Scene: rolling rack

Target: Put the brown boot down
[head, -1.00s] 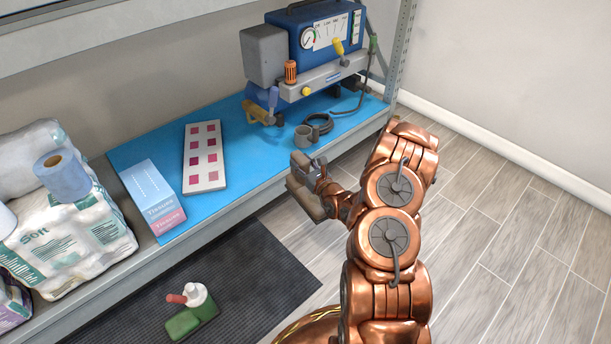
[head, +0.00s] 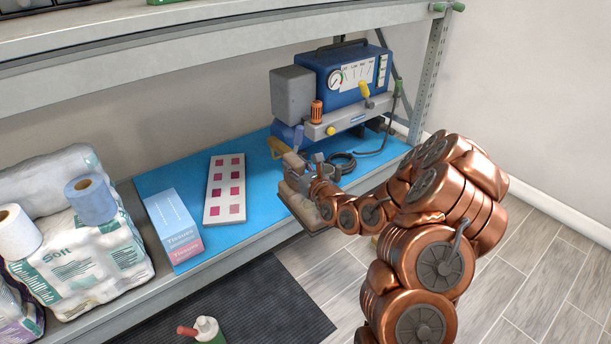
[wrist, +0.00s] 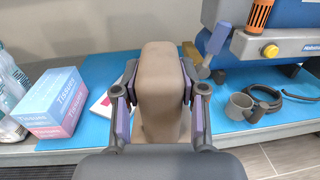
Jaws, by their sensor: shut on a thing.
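My gripper (head: 300,180) is shut on the brown boot (wrist: 161,75), a tan-brown shape between the two finger pads in the wrist view. In the head view the boot (head: 300,209) shows below my gripper at the front edge of the shelf (head: 225,258). A blue mat (head: 262,205) covers this part of the shelf. I cannot tell whether the boot touches the mat or hangs above it. My fingers hide part of the boot.
A white card with pink squares (head: 213,210) and tissue boxes (head: 172,228) lie left of the boot. A grey mug (wrist: 240,106), a coiled black cable (head: 341,165) and a blue machine (head: 345,75) are to its right and behind. An upper shelf (head: 200,35) runs overhead.

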